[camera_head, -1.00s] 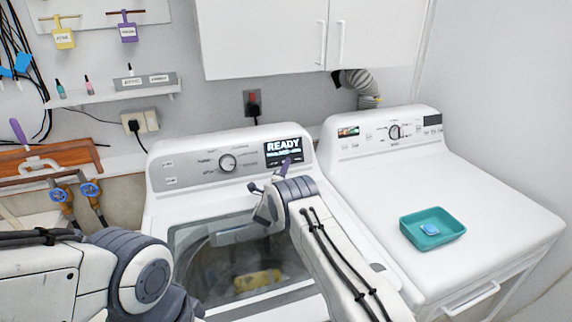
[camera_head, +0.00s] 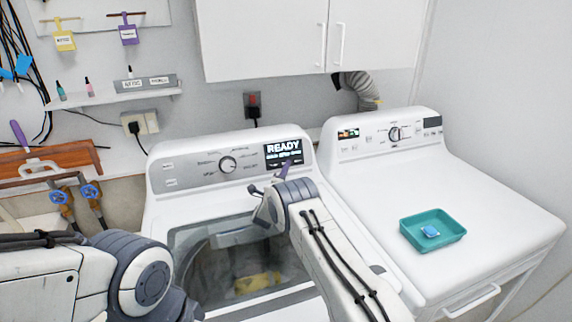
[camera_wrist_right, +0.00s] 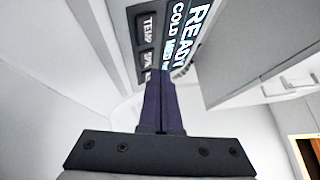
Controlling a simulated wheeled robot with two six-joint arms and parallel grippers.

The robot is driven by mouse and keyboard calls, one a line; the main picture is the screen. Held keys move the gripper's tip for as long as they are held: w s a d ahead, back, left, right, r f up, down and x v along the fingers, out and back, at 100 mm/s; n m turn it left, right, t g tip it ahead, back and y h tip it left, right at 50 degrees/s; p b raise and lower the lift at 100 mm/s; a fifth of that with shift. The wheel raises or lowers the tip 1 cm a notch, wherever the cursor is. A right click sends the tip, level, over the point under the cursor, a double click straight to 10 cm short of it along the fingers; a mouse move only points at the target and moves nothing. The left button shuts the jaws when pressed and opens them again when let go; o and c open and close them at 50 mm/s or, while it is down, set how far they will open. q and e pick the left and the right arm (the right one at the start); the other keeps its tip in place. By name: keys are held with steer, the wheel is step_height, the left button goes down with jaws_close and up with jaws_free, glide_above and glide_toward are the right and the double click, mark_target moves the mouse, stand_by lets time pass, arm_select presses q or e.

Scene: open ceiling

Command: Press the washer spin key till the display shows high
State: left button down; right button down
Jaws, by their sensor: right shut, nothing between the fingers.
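The washer (camera_head: 160,215) has a dark display (camera_head: 284,151) on its back panel reading READY. In the right wrist view the display (camera_wrist_right: 188,35) has a second line with COLD MED; the rest is hidden. Below the display, the TEMP key (camera_wrist_right: 147,28) is clear and a second key (camera_wrist_right: 148,62), apparently SPIN, is partly legible. My right gripper (camera_head: 285,172) is shut and empty, just below the display; its fingertips (camera_wrist_right: 160,82) are close to the second key. I cannot tell whether they touch it. My left arm enters at the lower left, its gripper out of view.
A dryer (camera_head: 480,180) with a teal tray (camera_head: 455,225) stands to the right. Wall cabinets (camera_head: 265,40) hang above. A shelf with small bottles and blue-handled taps (camera_head: 60,195) are at left.

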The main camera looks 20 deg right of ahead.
stand_by(0.8)
steer(key=shift+w+f+b, duration=0.25)
steer(key=shift+w+b, duration=0.05)
steer(key=shift+b, duration=0.6)
steer(key=shift+w+r, duration=0.1)
steer(key=shift+w+b, duration=0.3)
steer(key=shift+b, duration=0.55)
stand_by(0.7)
steer(key=shift+s+r+p, duration=0.15)
steer(key=shift+s+p, duration=0.3)
steer(key=shift+s, duration=0.25)
